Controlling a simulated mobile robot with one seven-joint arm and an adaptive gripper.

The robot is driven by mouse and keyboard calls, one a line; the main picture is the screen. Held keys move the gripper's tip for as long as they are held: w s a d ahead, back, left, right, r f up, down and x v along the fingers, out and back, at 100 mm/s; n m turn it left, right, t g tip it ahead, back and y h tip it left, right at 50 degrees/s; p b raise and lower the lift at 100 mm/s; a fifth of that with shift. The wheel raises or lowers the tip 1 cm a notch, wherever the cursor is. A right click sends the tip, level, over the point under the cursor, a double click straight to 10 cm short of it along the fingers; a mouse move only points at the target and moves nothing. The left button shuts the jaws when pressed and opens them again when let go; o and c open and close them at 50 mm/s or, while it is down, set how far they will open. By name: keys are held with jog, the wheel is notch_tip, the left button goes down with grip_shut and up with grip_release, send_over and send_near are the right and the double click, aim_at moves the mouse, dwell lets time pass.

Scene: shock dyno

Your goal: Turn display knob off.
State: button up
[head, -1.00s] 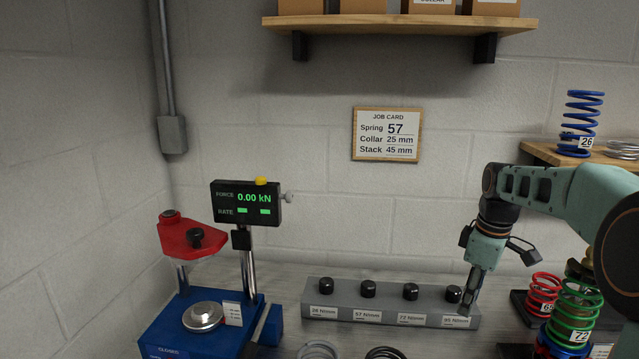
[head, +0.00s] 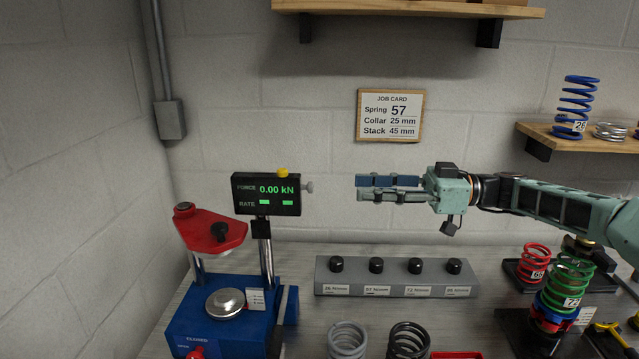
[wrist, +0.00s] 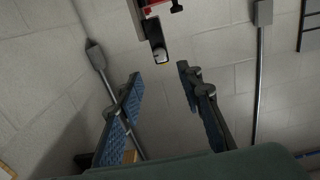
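The force display (head: 265,194) is a black box on a post, lit green with "0.00 kN". A small grey knob (head: 308,187) sticks out of its right side, and a yellow button (head: 282,172) sits on top. My gripper (head: 357,188) points left at the knob, at about its height in the picture, with a gap between. In the wrist view my gripper (wrist: 160,86) is open and empty, its two fingers apart. The dark end of the display (wrist: 157,40) shows above and between the fingertips, with a pale round knob (wrist: 158,56) seen nearly end-on.
The blue dyno base (head: 222,330) with its red arm (head: 210,229) stands below the display. A grey block (head: 396,277) with black knobs lies on the bench below my gripper. Springs stand at the right and front. The air between gripper and knob looks clear.

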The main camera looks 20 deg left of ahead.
aim_at(307, 188)
jog(key=p+x, duration=0.1)
jog(key=x, duration=0.8)
jog(key=shift+p, duration=0.3)
jog(key=shift+c, duration=0.6)
grip_shut()
